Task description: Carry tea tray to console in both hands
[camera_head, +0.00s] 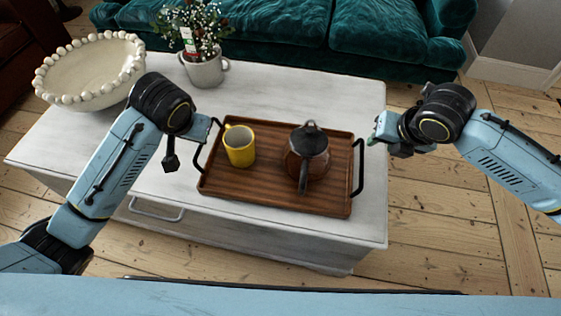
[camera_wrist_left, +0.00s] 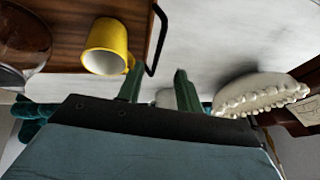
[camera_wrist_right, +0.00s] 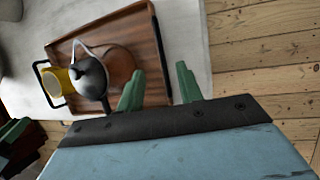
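A brown wooden tea tray (camera_head: 265,193) with black side handles lies on the white table. It carries a yellow mug (camera_head: 239,146) and a dark brown teapot (camera_head: 308,155), both upright. My left gripper (camera_head: 209,128) is beside the tray's left handle (camera_head: 200,158); in the left wrist view its fingers (camera_wrist_left: 160,88) are apart, with the handle's end close to them. My right gripper (camera_head: 378,132) is just outside the right handle (camera_head: 360,166). In the right wrist view its fingers (camera_wrist_right: 159,88) are apart and hold nothing. Contact with either handle cannot be told.
The white table (camera_head: 250,95) also bears a beaded bowl (camera_head: 95,82) at the back left and a potted plant (camera_head: 205,70). A green sofa (camera_head: 350,38) stands behind it. Bare floorboards (camera_head: 440,215) are clear at the right.

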